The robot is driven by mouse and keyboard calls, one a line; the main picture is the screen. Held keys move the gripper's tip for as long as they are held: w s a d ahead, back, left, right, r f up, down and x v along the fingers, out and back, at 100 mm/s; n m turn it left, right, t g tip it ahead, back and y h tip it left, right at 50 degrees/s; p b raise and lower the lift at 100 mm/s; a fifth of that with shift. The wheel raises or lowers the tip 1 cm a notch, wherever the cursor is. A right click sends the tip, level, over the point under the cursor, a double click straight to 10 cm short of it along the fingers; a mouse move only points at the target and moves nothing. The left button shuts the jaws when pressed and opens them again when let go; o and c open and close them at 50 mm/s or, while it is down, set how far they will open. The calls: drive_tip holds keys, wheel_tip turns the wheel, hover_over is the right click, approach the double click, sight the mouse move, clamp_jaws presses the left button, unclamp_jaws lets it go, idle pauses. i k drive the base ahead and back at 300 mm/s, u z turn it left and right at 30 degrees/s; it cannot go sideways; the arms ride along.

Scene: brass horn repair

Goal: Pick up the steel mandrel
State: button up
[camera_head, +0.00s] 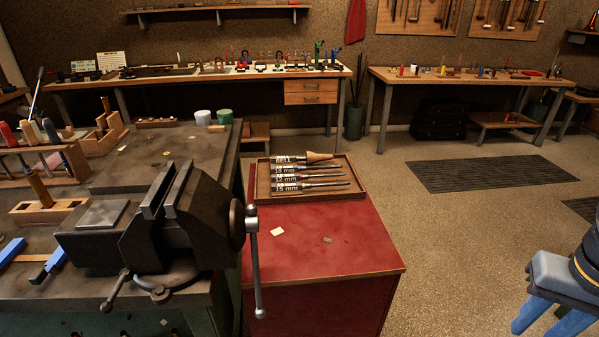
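A shallow wooden tray (262,187) sits at the back of a red-topped cabinet. Several mandrels lie side by side in it, roughly left to right, with white lettering at their left ends. The farthest, marked BELL, ends in a tan cone (319,157). Nearer ones have slim steel shafts, including one steel mandrel (326,184) at the front whose label seems to read 15 mm. The other size labels are small and hard to read.
A dark bench vise (150,225) stands left of the tray, its handle (254,260) overhanging the cabinet's left side. The red top (345,245) is mostly clear, with two small flat pieces. Open floor lies between.

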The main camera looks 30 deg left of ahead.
sight(286, 177)
drive_tip(key=u, duration=0.35)
drive_tip(key=i, duration=0.7)
drive_tip(key=u, duration=0.9)
drive_tip(key=i, duration=0.35)
drive_tip(key=u, duration=0.3)
